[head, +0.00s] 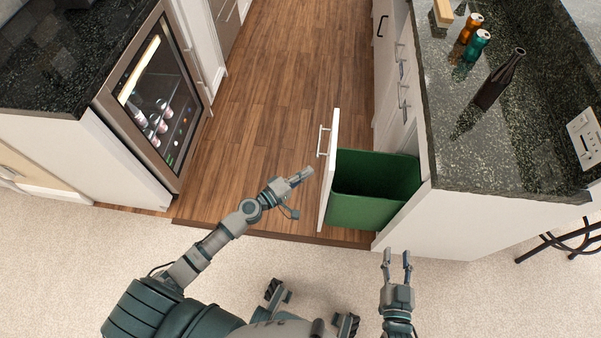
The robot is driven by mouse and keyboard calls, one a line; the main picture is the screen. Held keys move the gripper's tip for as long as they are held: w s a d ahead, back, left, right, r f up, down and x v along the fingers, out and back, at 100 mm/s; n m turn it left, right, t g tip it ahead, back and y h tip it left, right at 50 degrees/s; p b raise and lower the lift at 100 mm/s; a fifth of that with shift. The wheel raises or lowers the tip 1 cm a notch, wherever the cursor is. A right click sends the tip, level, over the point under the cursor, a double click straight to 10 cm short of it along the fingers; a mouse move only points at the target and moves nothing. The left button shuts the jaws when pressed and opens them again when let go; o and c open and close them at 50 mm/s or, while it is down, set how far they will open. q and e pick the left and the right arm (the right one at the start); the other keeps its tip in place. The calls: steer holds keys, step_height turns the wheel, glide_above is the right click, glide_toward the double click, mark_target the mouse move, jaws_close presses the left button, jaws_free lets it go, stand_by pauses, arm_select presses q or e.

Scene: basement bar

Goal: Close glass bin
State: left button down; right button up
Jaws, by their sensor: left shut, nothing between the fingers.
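The glass bin is a green bin (362,211) in a pulled-out drawer below the right counter. Its white drawer front (329,171) stands out from the cabinet on the left, with a metal handle (322,141) on its outer face. My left gripper (308,173) is shut and empty, just left of the drawer front and below the handle. I cannot tell whether it touches the front. My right gripper (397,254) is open and empty, in front of the cabinet's near end, below the bin in the picture.
A dark granite counter (500,150) on the right holds a brown bottle (499,80), a teal can (477,45), an orange can (471,28) and a wooden block (443,12). A glass-door fridge (158,95) stands on the left. The wood floor (265,90) between is clear. A stool (565,240) stands at right.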

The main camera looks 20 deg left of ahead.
arm_select(q)
steer(key=x, duration=0.5)
steer(key=shift+w+d, duration=0.15)
steer(key=shift+w, duration=0.1)
arm_select(e)
steer(key=shift+f+g, duration=0.3)
steer(key=shift+f, duration=0.1)
arm_select(q)
steer(key=shift+d, duration=0.15)
arm_select(e)
steer(key=shift+d, duration=0.2)
